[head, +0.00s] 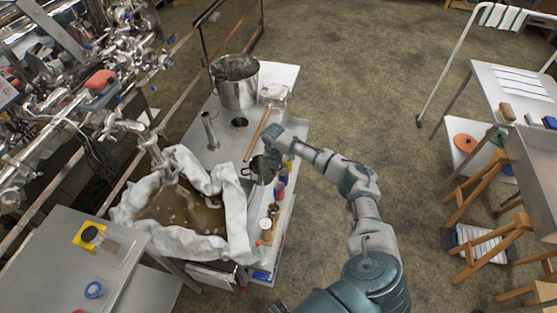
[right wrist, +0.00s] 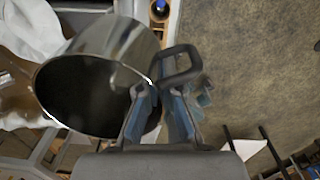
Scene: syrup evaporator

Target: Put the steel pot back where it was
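The steel pot (head: 262,172) is small, with a dark inside and side handles. It is over the counter, right of the cloth-lined basin, in the head view. It fills the left of the right wrist view (right wrist: 105,50), tilted with its mouth towards the camera. My right gripper (head: 271,157) is at its rim. Whether the pot's bottom touches the counter cannot be told. My left gripper cannot be made out.
A cloth-lined basin (head: 150,185) of brown liquid is to the left. A large steel bucket (head: 237,92), a wooden stick (head: 257,135) and a metal cylinder (head: 209,130) are on the white counter (head: 280,76). Small bottles (head: 281,183) line its right edge. Open floor lies further right.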

